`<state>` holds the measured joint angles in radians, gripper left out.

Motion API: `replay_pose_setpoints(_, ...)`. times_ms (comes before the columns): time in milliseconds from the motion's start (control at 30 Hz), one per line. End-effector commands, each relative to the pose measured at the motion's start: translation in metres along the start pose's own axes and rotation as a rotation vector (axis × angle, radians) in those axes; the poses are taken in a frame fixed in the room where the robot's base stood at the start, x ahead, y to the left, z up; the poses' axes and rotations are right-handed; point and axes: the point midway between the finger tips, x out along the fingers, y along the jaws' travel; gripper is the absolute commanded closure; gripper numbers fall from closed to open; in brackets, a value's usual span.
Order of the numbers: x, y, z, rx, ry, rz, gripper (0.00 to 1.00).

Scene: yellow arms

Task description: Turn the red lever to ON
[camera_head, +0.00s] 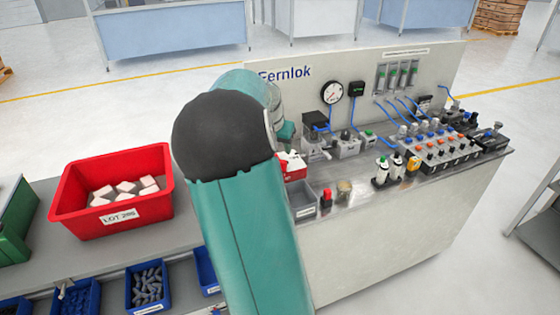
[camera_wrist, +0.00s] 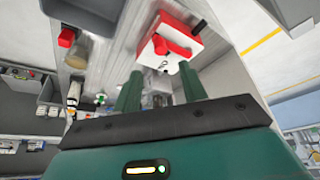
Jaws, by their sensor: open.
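The red lever (camera_wrist: 173,46) lies across the white face of a small red-sided box (camera_wrist: 196,48) in the wrist view, just beyond my fingertips. Small dark marks on the white face are too small to read. In the head view the box (camera_head: 294,173) shows only partly beside my arm, and its lever is hard to make out. My gripper (camera_wrist: 160,72) is open, with its two green fingers apart and nothing between them that it grips. The fingers look apart from the lever. In the head view my arm hides most of the gripper.
A grey bin (camera_head: 304,212) and a small red-topped part (camera_head: 327,197) stand close to the box. Valves and blue tubing (camera_head: 400,110) fill the bench to the right, before the Fernlok panel (camera_head: 300,95). A red crate (camera_head: 75,215) stands left.

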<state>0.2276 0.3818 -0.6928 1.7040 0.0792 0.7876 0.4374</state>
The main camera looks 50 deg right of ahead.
Motion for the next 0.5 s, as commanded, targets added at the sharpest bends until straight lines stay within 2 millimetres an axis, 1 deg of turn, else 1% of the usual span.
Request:
replay_pose_setpoints(33,0.012,0.001,0.000,0.000,-0.001,0.004,0.58)
replay_pose_setpoints(100,0.026,0.001,0.000,0.001,-0.001,0.004,0.58)
replay_pose_setpoints(300,0.063,-0.002,0.001,-0.001,0.000,0.002,0.58)
replay_pose_setpoints(400,0.076,-0.003,0.002,-0.003,0.000,0.001,0.58)
replay_pose_setpoints(500,0.084,-0.004,0.002,-0.004,0.001,0.000,0.58)
